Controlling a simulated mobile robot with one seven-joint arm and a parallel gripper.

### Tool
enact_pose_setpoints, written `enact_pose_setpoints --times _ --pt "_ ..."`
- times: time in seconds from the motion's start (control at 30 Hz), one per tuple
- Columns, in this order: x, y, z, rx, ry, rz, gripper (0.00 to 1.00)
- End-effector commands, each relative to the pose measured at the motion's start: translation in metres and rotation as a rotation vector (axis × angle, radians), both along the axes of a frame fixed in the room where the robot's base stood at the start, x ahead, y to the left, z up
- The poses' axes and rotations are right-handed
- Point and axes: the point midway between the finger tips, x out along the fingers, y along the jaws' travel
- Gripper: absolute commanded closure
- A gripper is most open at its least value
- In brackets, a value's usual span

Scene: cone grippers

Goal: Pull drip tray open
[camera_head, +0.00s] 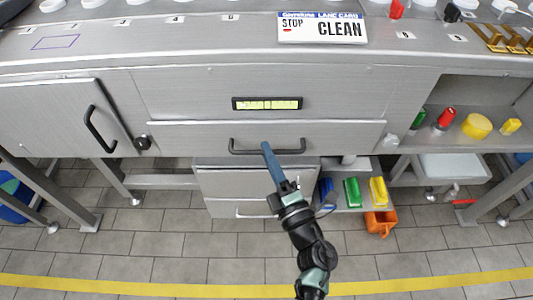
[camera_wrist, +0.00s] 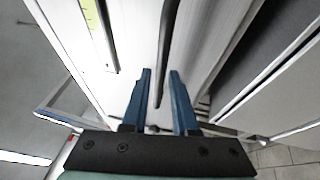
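The drip tray is most likely the wide steel drawer front (camera_head: 185,136) below the panel with the yellow display in the head view. It looks flush with the counter front. Its black bar handle (camera_head: 244,152) runs across the middle; the handle also shows in the wrist view (camera_wrist: 167,45). My gripper (camera_head: 266,147) has its blue fingers at the middle of the handle. In the wrist view my gripper (camera_wrist: 161,73) is open, with a gap between the fingers, and the handle bar passes through that gap. I cannot tell whether either finger touches the bar.
A cabinet door (camera_head: 55,118) with a black handle is at left. A lower steel drawer unit (camera_head: 225,183) stands beneath. Colored brushes (camera_head: 352,192) and an orange container (camera_head: 380,221) are at lower right. The tiled floor in front is clear around a yellow line (camera_head: 150,288).

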Motion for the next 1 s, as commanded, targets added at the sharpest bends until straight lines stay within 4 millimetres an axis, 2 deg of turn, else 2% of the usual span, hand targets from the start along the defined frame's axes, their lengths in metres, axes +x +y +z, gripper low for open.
enact_pose_setpoints --times 0.13,0.43,0.6,1.0 --pt "0.0095 0.0045 0.0015 0.001 0.000 0.001 0.73" --pt "0.0109 0.0054 0.0024 0.002 0.001 0.000 0.73" --pt "0.0108 0.0051 0.0024 0.001 0.000 0.000 1.00" --pt "0.0107 0.0049 0.0023 0.001 0.000 0.000 1.00"
